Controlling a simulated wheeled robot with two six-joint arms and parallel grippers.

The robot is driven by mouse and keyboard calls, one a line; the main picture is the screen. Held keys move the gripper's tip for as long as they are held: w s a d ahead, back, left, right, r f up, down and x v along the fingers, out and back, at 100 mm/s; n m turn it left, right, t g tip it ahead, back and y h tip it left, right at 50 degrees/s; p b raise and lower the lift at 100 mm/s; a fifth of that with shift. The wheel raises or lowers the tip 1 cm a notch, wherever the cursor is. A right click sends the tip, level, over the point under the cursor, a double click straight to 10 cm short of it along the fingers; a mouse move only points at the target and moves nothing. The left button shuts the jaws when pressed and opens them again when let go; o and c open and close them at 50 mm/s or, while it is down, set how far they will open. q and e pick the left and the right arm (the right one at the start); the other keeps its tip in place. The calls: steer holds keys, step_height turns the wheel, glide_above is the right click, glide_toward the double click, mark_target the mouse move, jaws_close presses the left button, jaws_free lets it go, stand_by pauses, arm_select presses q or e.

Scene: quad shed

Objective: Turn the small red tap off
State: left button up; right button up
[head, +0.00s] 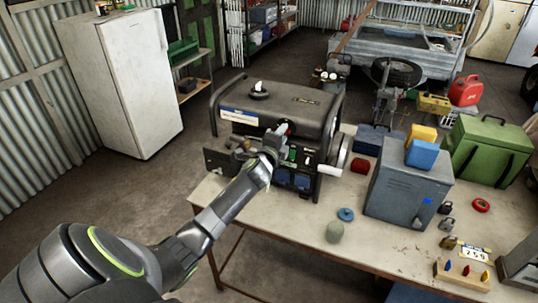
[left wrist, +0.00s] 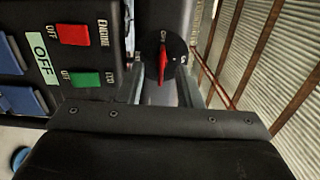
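The small red tap (left wrist: 163,63) sits on a round black dial on the generator (head: 290,100), which stands on the workbench. In the left wrist view its handle lies nearly upright in the picture, and the small white lettering around it is too small to read surely. My left gripper (left wrist: 163,88) is open, with one finger on each side of the tap and visible gaps between. In the head view the left gripper (head: 277,140) is at the generator's front panel and mostly hides the tap. My right gripper is not in view.
A red engine switch (left wrist: 72,34) and a green switch (left wrist: 86,79) are close beside the left gripper. On the workbench (head: 290,222), a grey metal box (head: 405,195), a blue ring (head: 345,214) and a greenish rounded object (head: 334,232) stand right of the generator.

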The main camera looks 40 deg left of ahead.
arm_select(q)
steer(key=b+v, duration=0.3)
steer(key=v, duration=1.3)
steer(key=shift+s, duration=0.25)
